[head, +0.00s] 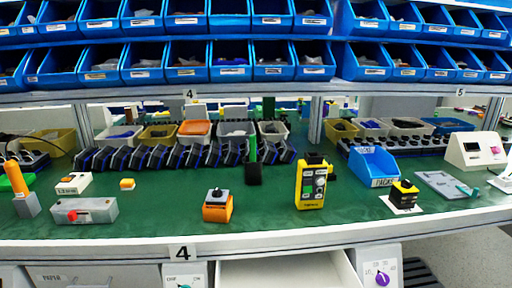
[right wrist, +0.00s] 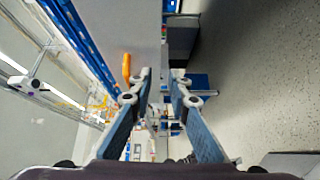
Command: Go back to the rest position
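My right gripper (right wrist: 161,78) shows in the right wrist view. Its two fingers are apart with nothing between them, and floor and furniture show beyond. No gripper shows in the head view, and my left gripper is in neither view. In the head view a rotary switch with a dark knob on an orange box (head: 217,207) stands on the green worktop (head: 270,213), near its front edge. A yellow control box (head: 311,184) with several knobs stands to its right. Nothing of mine touches them.
Rows of blue bins (head: 230,67) hang above the bench. A grey box with a red button (head: 83,211) is at left, a blue bin (head: 374,166) at right. An open white drawer (head: 285,272) is below the front edge. Bare floor (right wrist: 265,75) shows in the right wrist view.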

